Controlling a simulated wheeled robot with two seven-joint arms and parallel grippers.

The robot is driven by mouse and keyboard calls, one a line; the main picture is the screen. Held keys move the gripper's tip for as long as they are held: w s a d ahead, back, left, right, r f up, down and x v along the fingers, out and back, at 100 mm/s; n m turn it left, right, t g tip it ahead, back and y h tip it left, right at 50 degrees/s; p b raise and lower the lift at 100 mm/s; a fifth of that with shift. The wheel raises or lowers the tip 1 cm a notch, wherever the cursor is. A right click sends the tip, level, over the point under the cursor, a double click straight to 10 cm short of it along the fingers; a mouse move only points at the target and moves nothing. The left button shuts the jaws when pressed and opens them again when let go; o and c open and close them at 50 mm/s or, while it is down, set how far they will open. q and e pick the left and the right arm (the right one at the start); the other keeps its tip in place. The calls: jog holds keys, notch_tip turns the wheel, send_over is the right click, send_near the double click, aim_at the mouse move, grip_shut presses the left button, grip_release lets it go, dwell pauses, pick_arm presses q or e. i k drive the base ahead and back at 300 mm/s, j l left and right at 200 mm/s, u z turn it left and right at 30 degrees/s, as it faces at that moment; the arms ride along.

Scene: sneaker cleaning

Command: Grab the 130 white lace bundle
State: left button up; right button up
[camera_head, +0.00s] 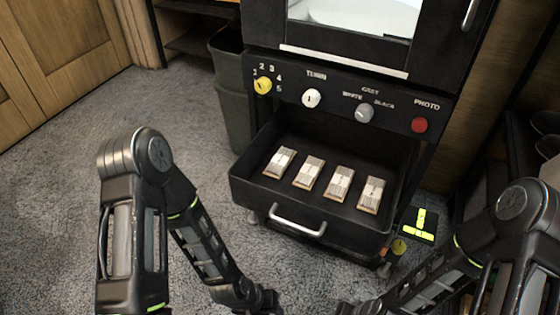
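Several white lace bundles lie in a row in the open black drawer (250,192). They are the far-left bundle (280,162), the second (308,172), the third (338,183) and the far-right one (371,194). Each has a pale band around its middle; any length marking is too small to read, so I cannot tell which is 130. They lie apart from one another. Both my arms reach down to the bottom edge, in front of the drawer and apart from it. My grippers are cut off below the picture, so their fingers do not show.
The drawer has a silver handle (297,221) and sits under a panel with a yellow knob (263,86), white knob (312,98), grey knob (365,112) and red button (419,125). A dark bin (235,110) stands left. Grey carpet (60,190) is clear at left.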

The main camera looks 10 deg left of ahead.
aim_at(275, 168)
jog(key=k, duration=0.65)
jog(key=z, duration=1.4)
jog(key=j+z, duration=0.2)
jog(key=z, duration=0.15)
jog(key=k+j, duration=0.15)
jog(key=j, duration=0.25)
jog(key=k+j, duration=0.2)
jog(key=j, duration=0.2)
jog(key=k+j, duration=0.15)
jog(key=j, duration=0.25)
jog(key=k+j, duration=0.15)
jog(key=j, duration=0.25)
jog(key=i+l, duration=0.15)
jog(key=l, duration=0.1)
